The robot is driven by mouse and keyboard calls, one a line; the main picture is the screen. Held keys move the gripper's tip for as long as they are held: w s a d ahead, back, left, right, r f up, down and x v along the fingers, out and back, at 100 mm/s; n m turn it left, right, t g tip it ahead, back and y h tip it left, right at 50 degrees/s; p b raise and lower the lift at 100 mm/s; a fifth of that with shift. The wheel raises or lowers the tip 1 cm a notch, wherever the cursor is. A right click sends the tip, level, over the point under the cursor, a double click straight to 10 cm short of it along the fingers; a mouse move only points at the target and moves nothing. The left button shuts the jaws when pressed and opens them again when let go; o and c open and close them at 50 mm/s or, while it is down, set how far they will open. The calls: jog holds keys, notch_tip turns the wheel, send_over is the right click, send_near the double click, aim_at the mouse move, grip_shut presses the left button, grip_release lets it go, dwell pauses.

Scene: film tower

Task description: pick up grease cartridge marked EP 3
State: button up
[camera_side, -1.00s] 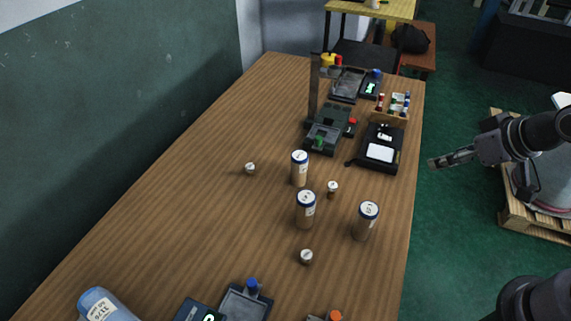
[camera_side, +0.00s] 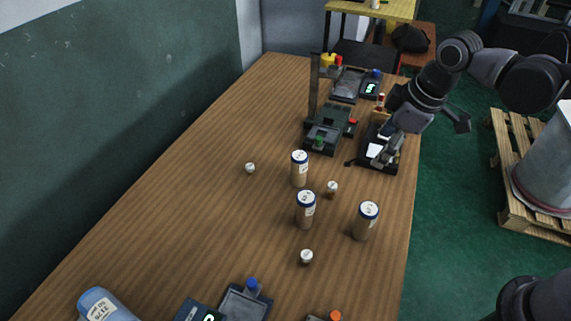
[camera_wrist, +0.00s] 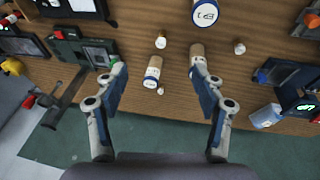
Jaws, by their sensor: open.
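Three tan cartridges with blue-rimmed white tops stand on the wooden table: the far cartridge (camera_side: 300,170), the middle cartridge (camera_side: 305,211) and the right cartridge (camera_side: 365,222). Their top marks are too small for me to tell which is EP 3. My gripper (camera_side: 386,156) is open and empty above a black device, to the right of the cartridges. In the wrist view my open gripper (camera_wrist: 158,68) frames the far cartridge (camera_wrist: 153,72) from above. The middle cartridge (camera_wrist: 198,50) is partly behind the right finger, and the right cartridge (camera_wrist: 205,12) is cut by the top edge.
Small white-capped vials (camera_side: 332,188) (camera_side: 250,168) (camera_side: 306,257) stand among the cartridges. The black device (camera_side: 365,153) and a dark stand (camera_side: 327,135) lie beyond. A blue bottle (camera_side: 104,305) and scales (camera_side: 245,303) are at the near end. The table's left middle is clear.

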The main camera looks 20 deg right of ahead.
jog(key=w+a+f+n+g, duration=0.2)
jog(key=w+a+f+n, duration=0.15)
jog(key=a, duration=0.35)
jog(key=n+g, duration=0.1)
jog(key=n, duration=0.4)
send_over(305, 210)
jog(key=w+d, duration=0.2)
jog(key=shift+h, duration=0.4)
notch_tip(305, 210, down, 5)
jog(key=shift+a+f, duration=0.1)
jog(key=shift+a, duration=0.05)
jog(key=shift+a+f+n, duration=0.15)
jog(key=shift+f+n, duration=0.1)
notch_tip(305, 210, down, 11)
jog(key=shift+a+r, duration=0.1)
jog(key=shift+r, duration=0.05)
jog(key=c, duration=1.3)
